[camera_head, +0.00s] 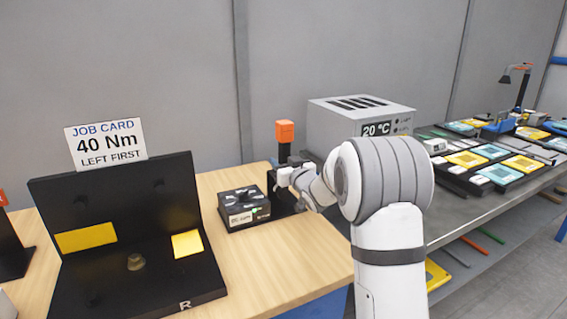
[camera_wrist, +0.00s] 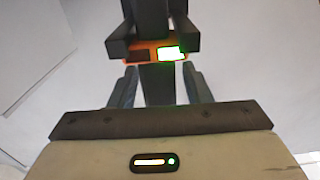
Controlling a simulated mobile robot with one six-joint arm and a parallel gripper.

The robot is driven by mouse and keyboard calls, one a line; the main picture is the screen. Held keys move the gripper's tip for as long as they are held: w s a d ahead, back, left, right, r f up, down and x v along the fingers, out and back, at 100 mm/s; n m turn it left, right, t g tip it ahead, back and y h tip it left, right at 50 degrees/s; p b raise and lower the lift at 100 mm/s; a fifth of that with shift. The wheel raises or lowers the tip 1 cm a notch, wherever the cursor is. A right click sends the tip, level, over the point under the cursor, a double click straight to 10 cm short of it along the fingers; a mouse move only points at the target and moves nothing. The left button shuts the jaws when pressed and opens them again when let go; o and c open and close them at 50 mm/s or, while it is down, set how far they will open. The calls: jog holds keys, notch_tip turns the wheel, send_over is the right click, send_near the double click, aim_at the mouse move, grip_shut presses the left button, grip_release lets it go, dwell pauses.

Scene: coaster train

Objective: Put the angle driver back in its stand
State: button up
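The angle driver (camera_head: 285,131) is upright in the head view, with an orange block on top and a dark body below. In the wrist view, its dark shaft (camera_wrist: 152,15) runs between my fingertips, with an orange band and a lit green display (camera_wrist: 171,53) beside them. My gripper (camera_head: 284,177) is at the driver's body; in the wrist view its black fingertips (camera_wrist: 153,42) appear closed on the shaft. A black stand (camera_head: 272,184) is right by the gripper, partly hidden by my arm. Whether the driver's lower end sits in it is hidden.
A black box with several small parts (camera_head: 240,219) is left of the stand. A black fixture (camera_head: 112,185) with yellow pads and a job card (camera_head: 105,142) stands further left. A grey oven-like unit (camera_head: 340,120) and a tray-covered bench lie right. Bare wood (camera_head: 280,262) is in front.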

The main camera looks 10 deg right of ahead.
jog(key=shift+o, duration=0.5)
jog(key=shift+f, duration=0.3)
jog(key=s+d+r+m+g+h+p, duration=0.1)
jog(key=s+d+m+g+h+p, duration=0.15)
jog(key=s, duration=0.75)
jog(key=s+d+r+m+g+h+p, duration=0.1)
jog(key=s+d+g+h, duration=0.2)
jog(key=s, duration=0.6)
jog(key=s+a+f+g+p, duration=0.1)
jog(key=s+g, duration=0.3)
jog(key=s, duration=1)
jog(key=s+a+f+g+p, duration=0.1)
jog(key=s+g, duration=0.4)
jog(key=s, duration=0.9)
jog(key=shift+s+f+p, duration=0.15)
jog(key=shift+f+p, duration=0.05)
jog(key=shift+p, duration=0.7)
jog(key=shift+a, duration=0.1)
